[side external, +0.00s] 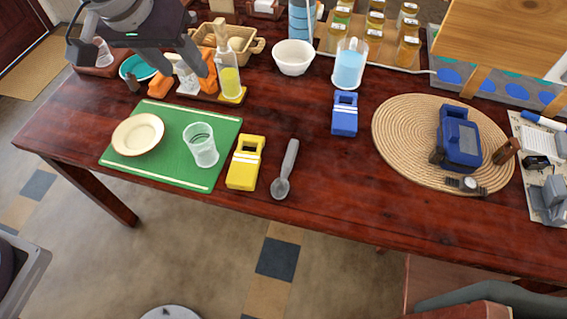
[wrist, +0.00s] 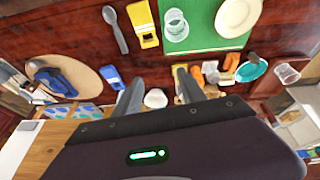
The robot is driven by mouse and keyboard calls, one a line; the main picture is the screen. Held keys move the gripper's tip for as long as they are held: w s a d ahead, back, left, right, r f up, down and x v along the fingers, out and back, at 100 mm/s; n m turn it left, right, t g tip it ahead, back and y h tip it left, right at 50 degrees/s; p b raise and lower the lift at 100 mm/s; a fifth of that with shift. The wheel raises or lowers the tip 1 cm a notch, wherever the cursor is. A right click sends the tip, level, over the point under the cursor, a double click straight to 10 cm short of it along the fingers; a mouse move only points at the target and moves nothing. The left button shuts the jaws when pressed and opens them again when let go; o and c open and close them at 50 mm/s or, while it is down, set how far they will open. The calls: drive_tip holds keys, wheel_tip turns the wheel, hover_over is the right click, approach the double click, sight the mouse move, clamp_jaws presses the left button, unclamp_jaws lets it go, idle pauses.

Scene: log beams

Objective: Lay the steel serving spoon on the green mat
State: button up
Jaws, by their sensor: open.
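The steel serving spoon (side external: 285,170) lies on the dark red wooden table, right of the green mat (side external: 182,176), with a yellow box-like item (side external: 246,162) between them. Its bowl is toward the front edge. In the wrist view the spoon (wrist: 115,28) is at the upper left and the green mat (wrist: 202,38) at the top. On the mat are a cream plate (side external: 138,134) and a clear cup (side external: 201,145). My gripper (side external: 190,65) is over the back left of the table, away from the spoon. In the wrist view its fingers (wrist: 158,92) are spread apart, with nothing held.
A blue box-like item (side external: 345,113) stands right of the spoon. A round woven mat (side external: 400,150) bears a blue device (side external: 459,138). A bottle (side external: 228,75), white bowl (side external: 293,57) and jug (side external: 349,64) stand behind. Table around the spoon's front is clear.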

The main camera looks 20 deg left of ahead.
drive_tip(key=w+d+f, duration=0.3)
drive_tip(key=d+f, duration=0.7)
drive_tip(key=f, duration=0.4)
drive_tip(key=m, duration=0.1)
approach(287, 167)
drive_tip(key=shift+w+a+f+y, duration=0.1)
drive_tip(key=shift+w+f+y, duration=0.25)
drive_tip(key=shift+f, duration=0.3)
drive_tip(key=x, duration=0.7)
drive_tip(key=shift+d+f, duration=0.1)
drive_tip(key=shift+d, duration=0.25)
clamp_jaws()
